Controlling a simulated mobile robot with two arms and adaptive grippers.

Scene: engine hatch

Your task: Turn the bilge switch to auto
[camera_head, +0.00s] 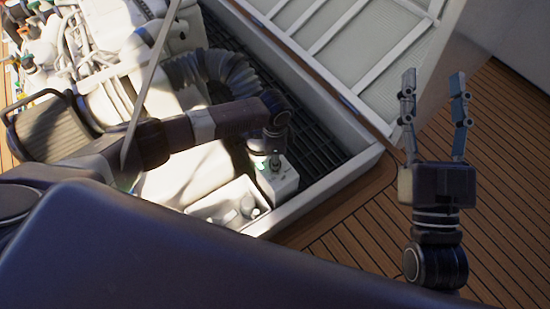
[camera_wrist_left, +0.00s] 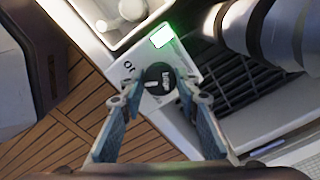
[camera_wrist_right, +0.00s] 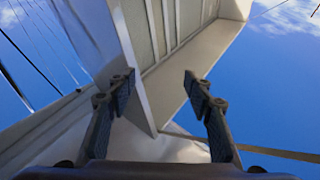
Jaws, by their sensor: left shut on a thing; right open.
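The bilge switch is a round black knob (camera_wrist_left: 158,76) with white markings, on a white box (camera_head: 285,182) in the hatch's near corner. In the left wrist view a lit green lamp (camera_wrist_left: 162,36) sits on the same box, with small dark lettering beside the knob. My left gripper (camera_wrist_left: 157,92) is shut on the knob, one finger on each side. In the head view my left gripper (camera_head: 274,160) points down onto the box, and the knob is mostly hidden. My right gripper (camera_head: 433,88) is open and empty, raised over the deck with fingers pointing up.
The hatch rim (camera_head: 335,193) borders the box closely. A ribbed grey hose (camera_head: 220,72) and a dark grating (camera_head: 310,140) lie behind it. A white tray (camera_head: 225,205) is next to the box. The open hatch lid (camera_head: 365,50) stands near my right gripper.

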